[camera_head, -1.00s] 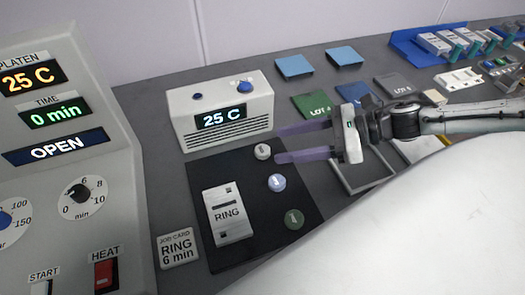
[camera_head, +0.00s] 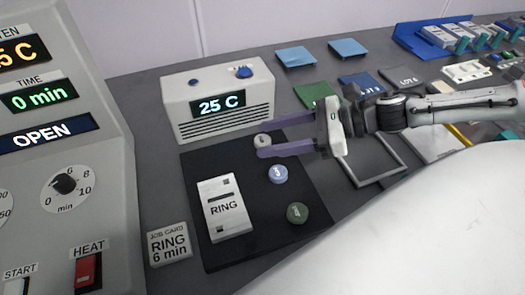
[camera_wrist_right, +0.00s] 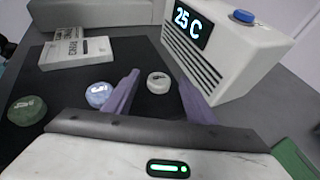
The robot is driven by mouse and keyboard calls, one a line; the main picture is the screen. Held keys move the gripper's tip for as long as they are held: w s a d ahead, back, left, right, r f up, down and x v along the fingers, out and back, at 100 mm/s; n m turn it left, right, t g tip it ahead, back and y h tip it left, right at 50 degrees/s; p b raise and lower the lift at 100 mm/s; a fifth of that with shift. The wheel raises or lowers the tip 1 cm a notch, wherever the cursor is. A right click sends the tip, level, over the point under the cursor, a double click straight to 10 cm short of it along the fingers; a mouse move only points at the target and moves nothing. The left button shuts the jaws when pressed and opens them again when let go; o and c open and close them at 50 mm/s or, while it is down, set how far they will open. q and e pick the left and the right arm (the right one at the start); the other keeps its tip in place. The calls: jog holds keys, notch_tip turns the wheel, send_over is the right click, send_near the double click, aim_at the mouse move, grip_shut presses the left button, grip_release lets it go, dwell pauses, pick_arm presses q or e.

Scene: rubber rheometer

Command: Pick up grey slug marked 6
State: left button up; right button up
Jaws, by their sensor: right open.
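The grey slug (camera_head: 262,140) is a small pale disc on the black mat (camera_head: 230,258), near its back edge. In the right wrist view the grey slug (camera_wrist_right: 158,84) lies between the fingertips, with the mark on top not clear. My right gripper (camera_head: 268,138) is open, its two purple fingers pointing left in the head view. The nearer finger passes just in front of the slug. Whether a finger touches it I cannot tell. In the right wrist view my right gripper (camera_wrist_right: 158,76) holds nothing. My left gripper is not in view.
A blue slug (camera_head: 278,174) and a green slug (camera_head: 297,213) lie nearer on the mat, beside a white RING block (camera_head: 224,208). A white box reading 25 C (camera_head: 218,110) stands close behind the grey slug. A control panel (camera_head: 90,200) stands left.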

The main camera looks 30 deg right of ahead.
jog(key=shift+a+f, duration=0.15)
jog(key=shift+f, duration=0.05)
jog(key=shift+w+r, duration=0.1)
jog(key=shift+r, duration=0.05)
jog(key=shift+c, duration=0.5)
jog(key=c, duration=1)
